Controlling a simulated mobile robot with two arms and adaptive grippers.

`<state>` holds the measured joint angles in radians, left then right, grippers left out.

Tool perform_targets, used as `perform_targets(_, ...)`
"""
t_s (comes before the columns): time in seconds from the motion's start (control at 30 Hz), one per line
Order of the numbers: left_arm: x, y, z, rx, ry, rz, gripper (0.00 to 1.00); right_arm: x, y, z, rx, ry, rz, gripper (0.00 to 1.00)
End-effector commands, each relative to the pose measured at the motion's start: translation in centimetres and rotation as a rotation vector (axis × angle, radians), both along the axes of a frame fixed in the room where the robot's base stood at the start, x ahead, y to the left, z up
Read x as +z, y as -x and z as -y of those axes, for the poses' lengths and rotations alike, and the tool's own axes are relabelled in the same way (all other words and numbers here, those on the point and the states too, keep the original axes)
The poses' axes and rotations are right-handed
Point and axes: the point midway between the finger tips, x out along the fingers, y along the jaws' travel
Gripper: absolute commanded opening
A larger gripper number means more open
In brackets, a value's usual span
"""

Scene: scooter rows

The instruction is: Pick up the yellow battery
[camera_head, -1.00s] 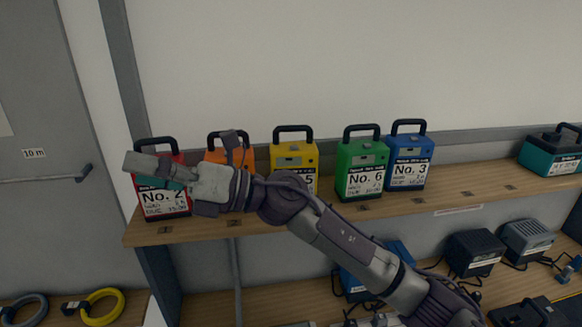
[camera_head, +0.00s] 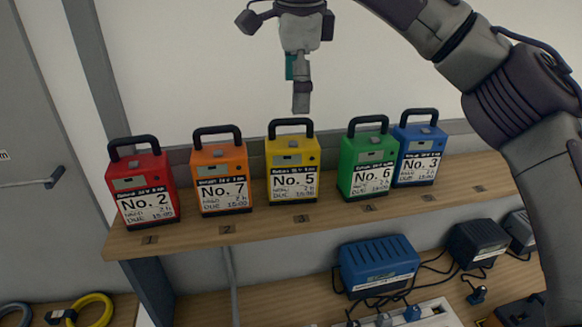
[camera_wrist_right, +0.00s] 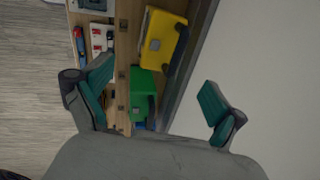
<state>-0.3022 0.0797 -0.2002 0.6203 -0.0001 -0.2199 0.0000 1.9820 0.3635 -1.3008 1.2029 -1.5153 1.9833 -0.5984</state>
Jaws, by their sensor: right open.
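The yellow battery (camera_head: 292,172), labelled No. 5, stands upright on the wooden shelf (camera_head: 250,229) between the orange and green batteries, behind the slot mark 3. Its black handle points up. My right gripper (camera_head: 301,104) hangs above it, fingers down, just over the handle in the head view; I cannot tell the exact gap. In the right wrist view the gripper (camera_wrist_right: 155,98) shows its two teal-padded fingers spread wide with nothing between them. The yellow battery (camera_wrist_right: 160,42) lies beyond the fingers there, near the top of the picture. My left gripper is not in view.
Red (camera_head: 143,187), orange (camera_head: 220,177), green (camera_head: 365,165) and blue (camera_head: 419,155) batteries share the shelf, with green and blue close together. A pale wall (camera_head: 200,60) rises behind. Below are a blue charger (camera_head: 378,266) and cables on a lower bench.

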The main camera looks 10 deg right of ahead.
Motion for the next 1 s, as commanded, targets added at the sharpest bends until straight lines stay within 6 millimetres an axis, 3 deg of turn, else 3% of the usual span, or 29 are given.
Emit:
perform_targets(0.23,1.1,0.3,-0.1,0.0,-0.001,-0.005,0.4,-4.3,-0.9,0.1,0.0,-0.002,-0.002,0.95)
perform_targets(0.47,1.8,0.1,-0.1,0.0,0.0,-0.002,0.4,-5.9,-1.2,0.0,0.003,-0.003,-0.002,0.95)
perform_targets(0.63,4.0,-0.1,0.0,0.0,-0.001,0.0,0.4,-8.1,-1.7,-0.2,0.001,-0.002,-0.005,0.95)
perform_targets(0.8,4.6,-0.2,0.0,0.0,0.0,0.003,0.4,-10.3,-2.1,-0.2,0.002,-0.004,-0.003,0.95)
perform_targets(1.0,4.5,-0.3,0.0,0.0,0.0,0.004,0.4,-10.7,-2.2,-0.3,0.002,-0.005,0.0,0.95)
